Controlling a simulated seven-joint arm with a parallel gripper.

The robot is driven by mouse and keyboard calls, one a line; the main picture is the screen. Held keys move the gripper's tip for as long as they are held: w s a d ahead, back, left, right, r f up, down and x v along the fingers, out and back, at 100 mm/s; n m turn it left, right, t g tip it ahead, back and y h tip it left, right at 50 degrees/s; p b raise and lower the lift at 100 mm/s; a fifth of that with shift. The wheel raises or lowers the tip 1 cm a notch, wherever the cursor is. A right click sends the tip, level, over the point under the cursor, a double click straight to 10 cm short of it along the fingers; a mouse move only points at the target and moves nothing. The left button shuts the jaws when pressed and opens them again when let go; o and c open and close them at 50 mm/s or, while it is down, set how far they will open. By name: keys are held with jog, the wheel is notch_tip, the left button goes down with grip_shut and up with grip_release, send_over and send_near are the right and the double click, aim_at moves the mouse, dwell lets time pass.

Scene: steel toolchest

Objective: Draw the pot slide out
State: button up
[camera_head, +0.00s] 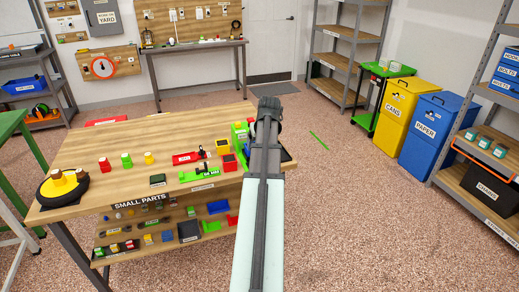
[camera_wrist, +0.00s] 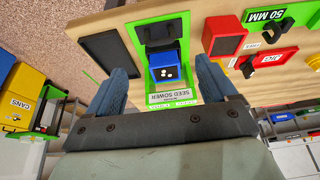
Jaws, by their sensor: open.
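The seed sower's green base (camera_wrist: 193,82) lies on the wooden bench top in the wrist view, with its name label at the near end. A blue block (camera_wrist: 165,75) with a few white dots sits in it, in front of a black raised part (camera_wrist: 160,32). I cannot tell for sure which piece is the pot slide. My gripper (camera_wrist: 162,67) is open, one blue finger on each side of the blue block, with gaps visible and nothing held. In the head view, my gripper (camera_head: 268,106) is over the bench's right end and my arm hides part of the green sower (camera_head: 239,130).
A black pad (camera_wrist: 106,53) lies left of the sower in the wrist view, and a red bin (camera_wrist: 223,36) and red fixture (camera_wrist: 268,62) lie right. In the head view, the bench (camera_head: 100,150) also bears small coloured pieces and a round black-and-yellow item (camera_head: 62,187).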

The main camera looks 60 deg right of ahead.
jog(key=shift+v, duration=1.2)
